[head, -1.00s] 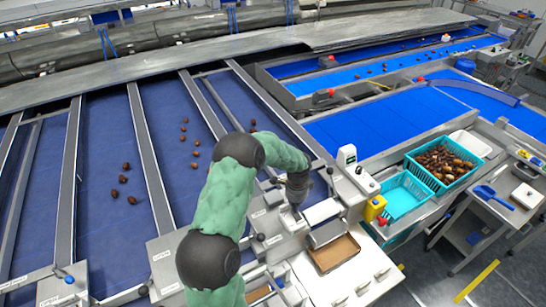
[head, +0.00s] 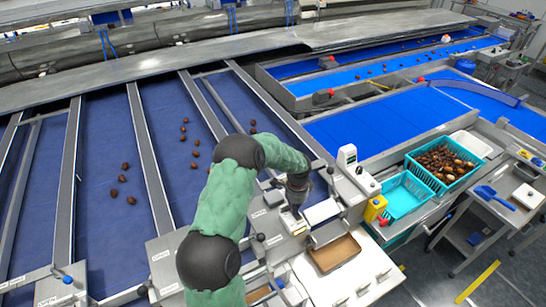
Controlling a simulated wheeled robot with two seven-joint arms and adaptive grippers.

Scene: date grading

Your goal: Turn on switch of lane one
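My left arm, in a green sleeve, comes up from the bottom of the head view. Its dark gripper (head: 294,203) points down over the metal panels at the lower end of the blue lanes, close to a white roller (head: 321,212). The fingertips are small and partly hidden, so I cannot tell if they are open or shut. Small levers with dark knobs, such as the lever (head: 261,238), stand on the panels beside "OPEN" labels. A white upright switch box (head: 347,155) stands right of the gripper. I cannot tell which switch belongs to lane one. My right gripper is not in view.
Blue lanes (head: 100,140) carry scattered dates (head: 184,129) between metal rails. A brown-bottomed tray (head: 334,253) lies below the gripper. A yellow box (head: 375,208), an empty teal crate (head: 403,196) and a teal crate of dates (head: 411,160) stand to the right.

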